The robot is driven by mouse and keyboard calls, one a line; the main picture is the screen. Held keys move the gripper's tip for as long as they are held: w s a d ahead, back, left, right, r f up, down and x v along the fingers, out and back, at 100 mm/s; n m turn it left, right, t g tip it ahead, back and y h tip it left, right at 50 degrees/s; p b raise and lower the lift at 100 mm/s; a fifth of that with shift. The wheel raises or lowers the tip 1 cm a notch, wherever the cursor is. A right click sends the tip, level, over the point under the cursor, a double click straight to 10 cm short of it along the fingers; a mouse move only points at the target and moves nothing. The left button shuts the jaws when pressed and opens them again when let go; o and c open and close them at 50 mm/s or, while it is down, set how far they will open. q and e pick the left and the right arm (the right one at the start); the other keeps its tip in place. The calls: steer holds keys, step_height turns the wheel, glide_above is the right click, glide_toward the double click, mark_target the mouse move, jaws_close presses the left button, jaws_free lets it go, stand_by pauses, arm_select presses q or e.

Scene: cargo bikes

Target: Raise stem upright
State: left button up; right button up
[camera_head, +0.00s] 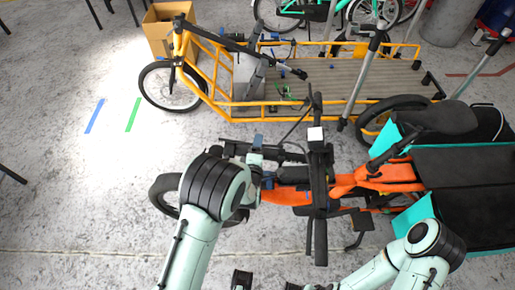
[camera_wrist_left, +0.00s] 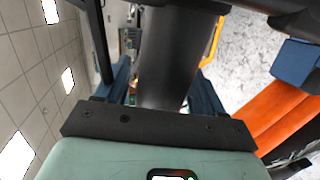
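The orange cargo bike (camera_head: 285,194) stands in the middle of the head view. Its dark stem (camera_head: 290,156) lies low and roughly level, and its black handlebar (camera_head: 320,225) runs up and down the picture. My left gripper (camera_head: 264,160) is at the stem, left of the handlebar. In the left wrist view, a dark bar (camera_wrist_left: 165,60), apparently the stem, lies between the blue fingers of the left gripper (camera_wrist_left: 162,95). Whether they press on it is unclear. My right arm comes in at the lower right; its gripper is mostly cut off at the bottom edge.
A yellow cargo bike (camera_head: 330,75) stands behind the orange one, with a cardboard box (camera_head: 165,35) at its left. Turquoise panels (camera_head: 430,165) and a black seat (camera_head: 440,118) are at the right.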

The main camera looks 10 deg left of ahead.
arm_select(q)
jaws_close()
steer(key=shift+r, duration=0.1)
